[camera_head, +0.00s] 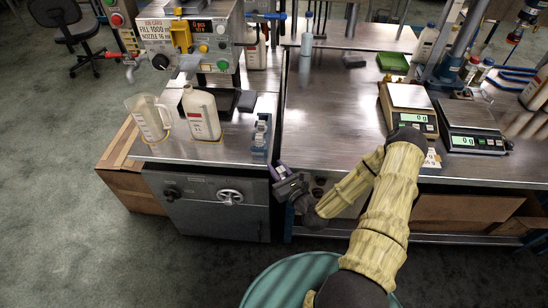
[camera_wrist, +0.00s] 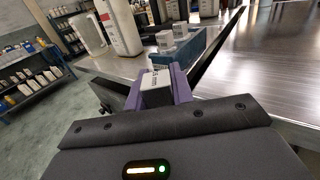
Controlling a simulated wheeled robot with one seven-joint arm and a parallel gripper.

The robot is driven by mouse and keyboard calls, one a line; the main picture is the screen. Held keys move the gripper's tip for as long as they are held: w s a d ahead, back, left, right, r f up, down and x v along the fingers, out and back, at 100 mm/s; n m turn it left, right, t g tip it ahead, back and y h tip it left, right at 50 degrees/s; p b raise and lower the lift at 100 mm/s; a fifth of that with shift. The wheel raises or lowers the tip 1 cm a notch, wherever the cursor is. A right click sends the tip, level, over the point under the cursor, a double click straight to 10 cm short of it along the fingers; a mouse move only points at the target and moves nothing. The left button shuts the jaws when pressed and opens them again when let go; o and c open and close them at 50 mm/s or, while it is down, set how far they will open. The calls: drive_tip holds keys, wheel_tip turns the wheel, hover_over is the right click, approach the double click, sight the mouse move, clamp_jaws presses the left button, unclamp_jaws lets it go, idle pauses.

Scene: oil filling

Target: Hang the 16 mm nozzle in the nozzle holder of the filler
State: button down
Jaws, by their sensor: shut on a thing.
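My gripper (camera_head: 280,174) is low in front of the bench's front edge, near the gap between the filler's bench and the long bench. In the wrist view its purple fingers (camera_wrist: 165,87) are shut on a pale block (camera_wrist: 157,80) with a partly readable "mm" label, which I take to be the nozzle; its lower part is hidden. The filler (camera_head: 190,40) stands at upper left, its panel reading "NOZZLE 16". Its nozzle holder I cannot clearly tell.
A white bottle (camera_head: 201,114) and a clear jug (camera_head: 149,118) stand on the filler's bench (camera_head: 170,150), left of the rack. Two scales (camera_head: 410,100) (camera_head: 472,118) and a green tray (camera_head: 393,61) are on the long bench (camera_head: 325,120). Its left front part is clear.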

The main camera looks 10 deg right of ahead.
drive_tip(key=s+f+m+h, duration=0.3)
drive_tip(key=f+h, duration=0.2)
drive_tip(key=f, duration=0.1)
drive_tip(key=shift+d+f+m+t+h, duration=0.3)
drive_tip(key=shift+f+t, duration=0.05)
drive_tip(key=shift+t, duration=0.05)
